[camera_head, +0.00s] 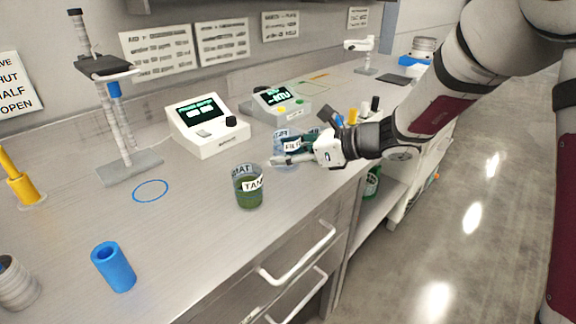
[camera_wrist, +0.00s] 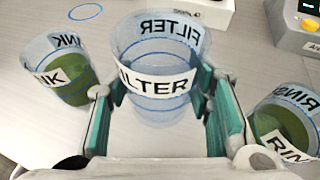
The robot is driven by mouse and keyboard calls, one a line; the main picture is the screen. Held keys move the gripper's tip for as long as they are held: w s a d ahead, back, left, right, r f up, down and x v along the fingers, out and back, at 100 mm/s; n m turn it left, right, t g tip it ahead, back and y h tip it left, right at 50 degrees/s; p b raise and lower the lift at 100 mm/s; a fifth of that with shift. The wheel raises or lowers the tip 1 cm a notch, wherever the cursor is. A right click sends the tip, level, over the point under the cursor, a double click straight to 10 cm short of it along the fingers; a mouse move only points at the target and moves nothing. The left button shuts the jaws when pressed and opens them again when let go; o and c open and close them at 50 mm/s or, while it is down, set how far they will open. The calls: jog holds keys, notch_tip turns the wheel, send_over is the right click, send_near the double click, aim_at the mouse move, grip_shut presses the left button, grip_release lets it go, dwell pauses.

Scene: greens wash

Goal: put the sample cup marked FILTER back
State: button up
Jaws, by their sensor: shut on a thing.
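The clear sample cup marked FILTER (camera_wrist: 152,102) stands roughly upright between my fingers in the wrist view. It looks empty of green liquid. My gripper (camera_wrist: 160,84) is shut on its sides. In the head view the FILTER cup (camera_head: 280,142) is partly hidden by my gripper (camera_head: 293,150), over the bench's front part. I cannot tell whether its base touches the bench. A blue ring (camera_head: 151,205) is drawn on the bench, with nothing standing in it. The TANK cup (camera_head: 249,192), with green liquid, stands left of my gripper.
A RINSE cup (camera_wrist: 292,117) with green liquid is close on the right in the wrist view. A white meter (camera_head: 212,134), a grey NTU meter (camera_head: 279,108) and a stand (camera_head: 130,166) stand behind. A blue tube (camera_head: 114,268) stands front left. Bench around the ring is clear.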

aim_at(288, 166)
jog(key=shift+w+f+b, duration=0.1)
jog(key=shift+f+b, duration=0.3)
jog(key=shift+f, duration=1.35)
jog(key=shift+f, duration=0.1)
jog(key=o, duration=1.2)
jog(key=shift+r, duration=0.2)
jog(key=p+v, duration=0.1)
jog(key=v, duration=1.1)
